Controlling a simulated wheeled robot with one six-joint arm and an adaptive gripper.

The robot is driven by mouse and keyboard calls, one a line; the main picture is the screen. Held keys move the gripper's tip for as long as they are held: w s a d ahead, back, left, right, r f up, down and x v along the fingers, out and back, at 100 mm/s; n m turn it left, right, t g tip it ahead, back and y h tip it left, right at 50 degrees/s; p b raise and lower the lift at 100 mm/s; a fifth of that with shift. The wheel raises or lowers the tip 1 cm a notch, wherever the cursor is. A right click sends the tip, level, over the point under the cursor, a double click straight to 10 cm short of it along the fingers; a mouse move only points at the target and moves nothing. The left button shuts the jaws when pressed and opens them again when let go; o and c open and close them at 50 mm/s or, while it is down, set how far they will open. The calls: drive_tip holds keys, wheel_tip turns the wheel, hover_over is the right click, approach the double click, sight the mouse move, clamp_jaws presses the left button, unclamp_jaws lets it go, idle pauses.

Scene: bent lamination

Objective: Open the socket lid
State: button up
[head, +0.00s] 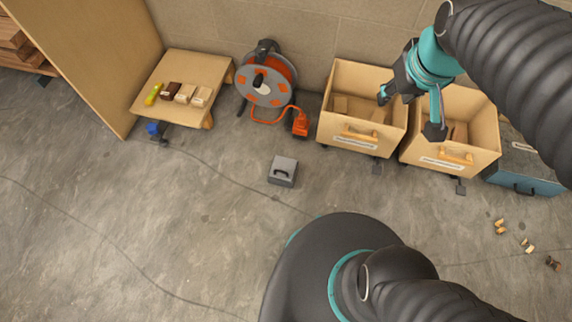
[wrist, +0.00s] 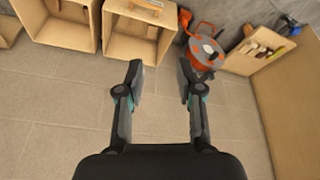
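A small grey box with a dark handle on its face (head: 283,171) sits on the concrete floor in the middle of the head view. It looks like the socket with its lid, and the lid appears shut. It cannot be made out in the wrist view. My gripper (head: 410,113) is up and to the right of it, over the wooden bins and well apart from it. In the wrist view my gripper (wrist: 161,76) has its two fingers spread wide with nothing between them.
An orange cable reel (head: 265,84) stands by the wall. A low wooden table (head: 195,65) holds several small items. Two open wooden bins (head: 345,80) stand under my arm, beside a blue chest (head: 525,178). Cables cross the floor. Small pieces (head: 528,245) lie at right.

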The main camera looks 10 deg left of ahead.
drive_tip(key=w+a+f+n+g, duration=0.2)
drive_tip(key=w+a+f+n, duration=0.2)
drive_tip(key=w+a+f, duration=0.3)
drive_tip(key=n+g+b, duration=0.2)
drive_tip(key=n+g, duration=0.2)
drive_tip(key=n, duration=0.6)
hover_over(284, 168)
wheel_tip(284, 168, down, 35)
drive_tip(key=shift+h, duration=0.3)
drive_tip(key=f, duration=0.4)
drive_tip(key=s+f, duration=0.1)
drive_tip(key=f, duration=0.3)
drive_tip(key=s+f+b, duration=0.1)
drive_tip(key=f, duration=0.4)
drive_tip(key=shift+s+d+f, duration=0.1)
drive_tip(key=shift+s+d, duration=0.05)
drive_tip(key=shift+s, duration=0.1)
drive_tip(key=shift+c, duration=0.2)
clamp_jaws()
